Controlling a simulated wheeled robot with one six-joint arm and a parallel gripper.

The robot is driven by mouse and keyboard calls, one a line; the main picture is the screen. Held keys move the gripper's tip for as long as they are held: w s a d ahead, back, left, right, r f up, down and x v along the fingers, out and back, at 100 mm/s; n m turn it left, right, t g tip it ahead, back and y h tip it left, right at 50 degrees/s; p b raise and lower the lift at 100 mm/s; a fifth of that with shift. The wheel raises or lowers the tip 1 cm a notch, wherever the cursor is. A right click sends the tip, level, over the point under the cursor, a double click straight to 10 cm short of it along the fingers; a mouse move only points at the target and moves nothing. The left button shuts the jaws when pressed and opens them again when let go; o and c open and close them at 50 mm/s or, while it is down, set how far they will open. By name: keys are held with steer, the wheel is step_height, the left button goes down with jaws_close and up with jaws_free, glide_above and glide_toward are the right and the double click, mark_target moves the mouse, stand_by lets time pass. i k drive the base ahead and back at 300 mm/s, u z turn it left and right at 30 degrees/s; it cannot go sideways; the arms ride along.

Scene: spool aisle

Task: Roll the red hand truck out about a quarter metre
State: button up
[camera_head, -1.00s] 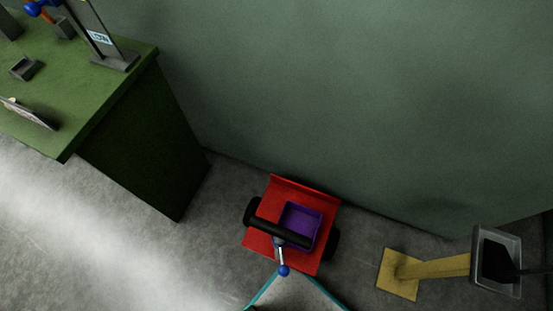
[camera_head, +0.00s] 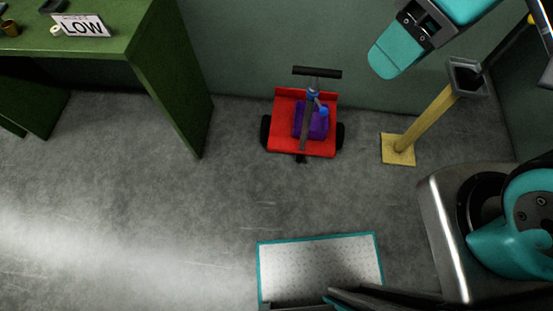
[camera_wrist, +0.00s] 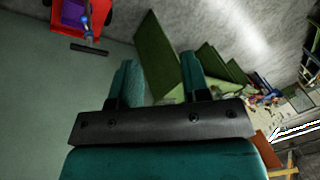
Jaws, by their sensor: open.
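The red hand truck (camera_head: 284,133) stands on the concrete floor against the green wall in the head view. It has black wheels, a purple bin (camera_head: 318,128) on its deck, and an upright post topped by a black crossbar handle (camera_head: 317,72). Part of the truck (camera_wrist: 99,22) also shows at the upper left of the wrist view, with the handle (camera_wrist: 90,49) below it. My gripper (camera_wrist: 158,78) is open in the wrist view, with nothing between its teal fingers. In the head view my arm's end is up and to the right of the truck, apart from the handle.
A green workbench (camera_head: 172,75) with a LOW sign (camera_head: 82,26) on top stands left of the truck. A yellow post (camera_head: 425,122) on a square base, with a grey tray (camera_head: 467,78), stands to the right. Open floor lies in front of the truck.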

mark_target(278, 133)
steer(key=i, duration=0.35)
steer(key=z, duration=1.75)
steer(key=k, duration=0.8)
steer(key=u, duration=1.15)
